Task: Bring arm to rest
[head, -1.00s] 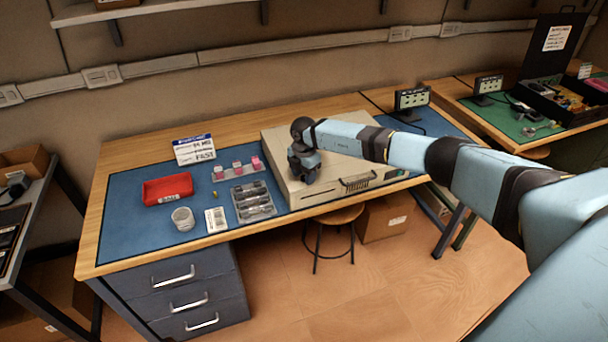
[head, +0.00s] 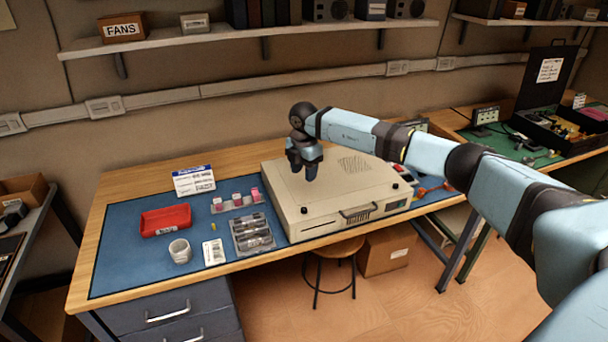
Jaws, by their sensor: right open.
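My right arm reaches in from the right edge of the head view. My right gripper (head: 306,172) hangs pointing down above the beige computer case (head: 345,190) on the workbench. Its fingers are apart and nothing shows between them. It appears to be over the case's top, towards the left; I cannot tell the exact gap. My left gripper is not in view.
On the blue mat (head: 130,250) left of the case are a red tray (head: 166,220), a white cup (head: 180,250), a grey compartment tray (head: 252,234) and a small rack (head: 237,203). A stool (head: 338,249) stands below. A shelf (head: 220,41) runs along the wall.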

